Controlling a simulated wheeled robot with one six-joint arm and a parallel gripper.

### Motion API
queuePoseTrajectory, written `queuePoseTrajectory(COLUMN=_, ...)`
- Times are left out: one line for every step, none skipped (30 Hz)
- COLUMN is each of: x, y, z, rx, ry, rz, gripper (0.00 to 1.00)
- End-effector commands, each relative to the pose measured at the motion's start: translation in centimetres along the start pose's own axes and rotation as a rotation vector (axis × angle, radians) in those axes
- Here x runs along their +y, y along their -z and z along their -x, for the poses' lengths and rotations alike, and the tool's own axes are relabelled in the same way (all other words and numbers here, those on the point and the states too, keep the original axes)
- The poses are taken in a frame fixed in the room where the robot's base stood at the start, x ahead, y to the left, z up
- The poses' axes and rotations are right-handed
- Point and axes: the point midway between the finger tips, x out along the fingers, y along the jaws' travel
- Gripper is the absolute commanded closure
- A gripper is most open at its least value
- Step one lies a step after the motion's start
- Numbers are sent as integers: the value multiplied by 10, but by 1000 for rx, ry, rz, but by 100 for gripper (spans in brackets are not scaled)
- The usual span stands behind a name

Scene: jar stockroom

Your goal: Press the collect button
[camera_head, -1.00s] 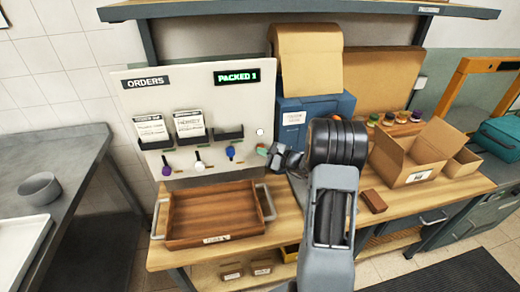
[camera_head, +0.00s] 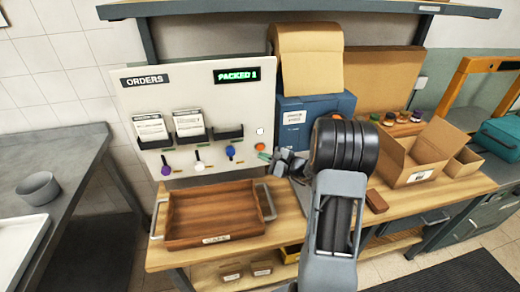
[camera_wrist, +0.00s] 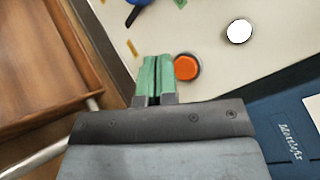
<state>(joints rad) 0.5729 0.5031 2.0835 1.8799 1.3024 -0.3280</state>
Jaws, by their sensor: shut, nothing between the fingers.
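An orange round button (camera_head: 260,146) in a grey ring is on the white orders panel (camera_head: 200,91), near its lower right edge. It also shows in the wrist view (camera_wrist: 187,68), with no label readable. My gripper (camera_head: 265,156) is shut and empty, its green fingertips just below the button in the head view. In the wrist view the fingertips (camera_wrist: 157,64) are just left of the button, close to it. I cannot tell whether they touch the panel. A white round disc (camera_wrist: 239,31) is on the panel above the button.
A wooden tray (camera_head: 213,238) with metal handles lies on the bench below the panel. A blue box (camera_head: 318,108) stands right of the panel. An open cardboard box (camera_head: 412,160) and several small jars stand farther right. The display reads PACKED 1.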

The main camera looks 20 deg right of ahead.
Motion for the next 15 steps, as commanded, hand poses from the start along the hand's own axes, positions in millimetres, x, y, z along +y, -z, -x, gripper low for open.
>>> queuePoseTrajectory(x=4, y=-2, z=4, rx=1, ry=1, rz=-1, gripper=100)
queuePoseTrajectory(x=5, y=-4, z=6, rx=1, ry=1, rz=0, gripper=100)
queuePoseTrajectory(x=7, y=-6, z=9, rx=1, ry=1, rz=-1, gripper=100)
queuePoseTrajectory(x=8, y=-7, z=11, rx=1, ry=0, rz=-1, gripper=100)
queuePoseTrajectory(x=10, y=-8, z=12, rx=1, ry=1, rz=-1, gripper=100)
queuePoseTrajectory(x=11, y=-10, z=15, rx=1, ry=1, rz=0, gripper=100)
queuePoseTrajectory(x=12, y=-12, z=17, rx=1, ry=1, rz=0, gripper=100)
queuePoseTrajectory(x=13, y=-12, z=18, rx=1, ry=1, rz=0, gripper=100)
queuePoseTrajectory(x=14, y=-14, z=20, rx=1, ry=1, rz=0, gripper=100)
queuePoseTrajectory(x=15, y=-15, z=21, rx=0, ry=0, rz=0, gripper=100)
queuePoseTrajectory(x=16, y=-15, z=21, rx=0, ry=0, rz=0, gripper=100)
queuePoseTrajectory(x=17, y=-16, z=22, rx=0, ry=0, rz=0, gripper=100)
queuePoseTrajectory(x=17, y=-17, z=23, rx=0, ry=0, rz=0, gripper=100)
queuePoseTrajectory(x=17, y=-17, z=23, rx=0, ry=0, rz=0, gripper=100)
queuePoseTrajectory(x=17, y=-17, z=23, rx=0, ry=0, rz=0, gripper=100)
